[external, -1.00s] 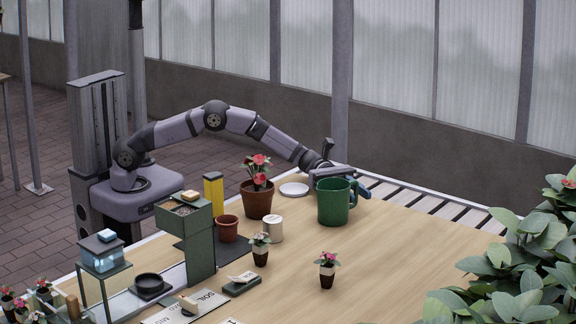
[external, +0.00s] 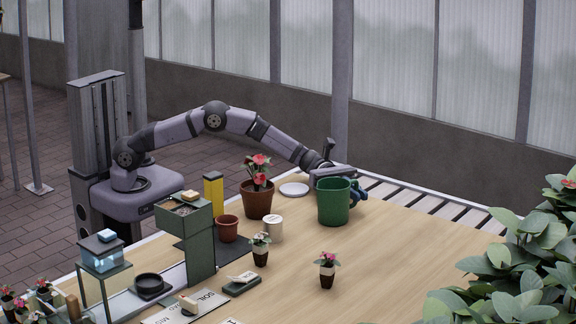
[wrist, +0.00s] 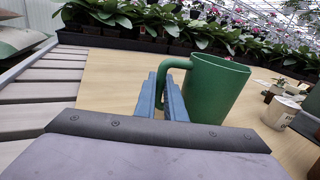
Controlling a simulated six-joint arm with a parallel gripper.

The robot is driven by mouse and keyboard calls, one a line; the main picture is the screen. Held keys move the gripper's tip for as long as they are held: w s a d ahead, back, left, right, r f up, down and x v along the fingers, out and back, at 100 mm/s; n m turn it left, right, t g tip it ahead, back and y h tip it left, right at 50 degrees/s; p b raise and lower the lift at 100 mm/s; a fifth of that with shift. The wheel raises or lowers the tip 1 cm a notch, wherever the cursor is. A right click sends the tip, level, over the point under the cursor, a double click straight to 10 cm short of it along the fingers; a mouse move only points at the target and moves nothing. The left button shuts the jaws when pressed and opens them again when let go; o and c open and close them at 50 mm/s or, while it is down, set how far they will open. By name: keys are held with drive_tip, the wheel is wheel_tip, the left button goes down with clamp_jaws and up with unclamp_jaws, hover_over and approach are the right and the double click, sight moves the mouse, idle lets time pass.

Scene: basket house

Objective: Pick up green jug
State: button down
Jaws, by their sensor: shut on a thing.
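The green jug (external: 333,203) stands upright near the back edge of the wooden table in the external view. In the wrist view the jug (wrist: 216,92) is right of centre, with its handle toward the left. My gripper (wrist: 167,98) has its two blue fingers on either side of the jug's handle, and it is shut on the handle. In the external view my gripper (external: 352,192) is partly hidden behind the jug.
A potted red flower (external: 258,198), a white tin (external: 273,228) and a white dish (external: 294,189) stand left of the jug. A small potted flower (external: 327,270) is in front. Leafy plants (external: 520,260) fill the right. Table right of the jug is clear.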

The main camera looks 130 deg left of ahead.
drive_tip(key=shift+r, duration=0.2)
drive_tip(key=shift+r+p, duration=0.45)
drive_tip(key=shift+r, duration=4.25)
drive_tip(key=shift+r, duration=0.1)
drive_tip(key=shift+s+a, duration=0.1)
